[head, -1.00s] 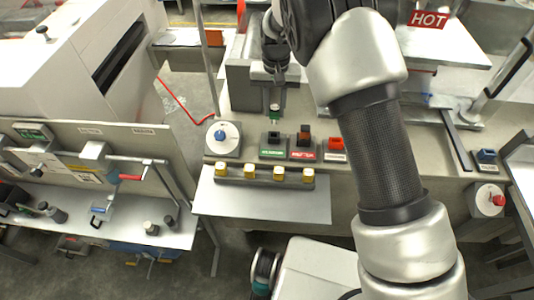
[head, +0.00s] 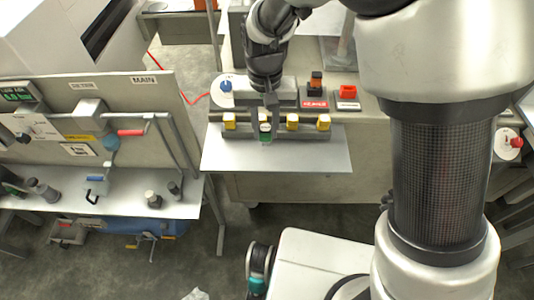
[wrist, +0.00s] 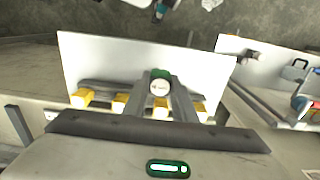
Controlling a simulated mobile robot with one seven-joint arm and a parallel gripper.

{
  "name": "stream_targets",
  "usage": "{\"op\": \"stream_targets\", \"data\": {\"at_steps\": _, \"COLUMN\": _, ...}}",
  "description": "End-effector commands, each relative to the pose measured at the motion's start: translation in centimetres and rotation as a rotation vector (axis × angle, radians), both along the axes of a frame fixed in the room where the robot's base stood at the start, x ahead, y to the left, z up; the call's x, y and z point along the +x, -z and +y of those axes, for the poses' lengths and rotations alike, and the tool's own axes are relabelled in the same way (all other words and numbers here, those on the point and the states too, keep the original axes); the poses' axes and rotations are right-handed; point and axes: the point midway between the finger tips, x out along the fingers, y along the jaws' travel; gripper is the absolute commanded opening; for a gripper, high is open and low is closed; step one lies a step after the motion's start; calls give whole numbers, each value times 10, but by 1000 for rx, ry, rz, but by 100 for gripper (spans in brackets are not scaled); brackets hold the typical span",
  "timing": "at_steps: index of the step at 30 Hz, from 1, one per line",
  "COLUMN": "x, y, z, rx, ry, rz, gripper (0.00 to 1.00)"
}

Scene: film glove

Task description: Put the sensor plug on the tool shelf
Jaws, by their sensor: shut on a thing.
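The sensor plug, a small green piece with a pale round end, is held between the fingers of my gripper (head: 267,118). It shows at the fingertips in the head view (head: 265,131) and the wrist view (wrist: 160,83). My gripper (wrist: 160,92) points down over a pale shelf (head: 275,157) on the front of the bench, close to a grey rail with yellow blocks. I cannot tell whether the plug touches anything. Another pale shelf (head: 130,203), bearing cylinders and a blue-handled part, is at left; no label shows which is the tool shelf.
Yellow blocks (head: 292,121) stand along the rail on both sides of the plug. An upright panel (head: 95,125) with pipes is at left. The front shelf's near part is bare.

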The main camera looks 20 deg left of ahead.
Motion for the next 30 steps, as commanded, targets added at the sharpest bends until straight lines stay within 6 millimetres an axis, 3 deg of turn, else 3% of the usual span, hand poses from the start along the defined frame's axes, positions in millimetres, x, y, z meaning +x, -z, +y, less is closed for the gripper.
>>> {"op": "stream_targets", "data": {"at_steps": 3, "x": -1, "y": 21, "z": 0, "rx": -3, "ry": -1, "rz": 2, "gripper": 2}}
{"op": "stream_targets", "data": {"at_steps": 10, "x": 0, "y": 40, "z": 0, "rx": -1, "ry": 0, "rz": 1, "gripper": 2}}
{"op": "stream_targets", "data": {"at_steps": 15, "x": 0, "y": 64, "z": 0, "rx": -3, "ry": -1, "rz": 2, "gripper": 2}}
{"op": "stream_targets", "data": {"at_steps": 27, "x": 1, "y": 71, "z": 0, "rx": 0, "ry": 0, "rz": -1, "gripper": 2}}
{"op": "stream_targets", "data": {"at_steps": 28, "x": 1, "y": 71, "z": 0, "rx": 0, "ry": 0, "rz": -1, "gripper": 26}}
{"op": "stream_targets", "data": {"at_steps": 30, "x": 1, "y": 70, "z": 0, "rx": 0, "ry": 0, "rz": -1, "gripper": 38}}
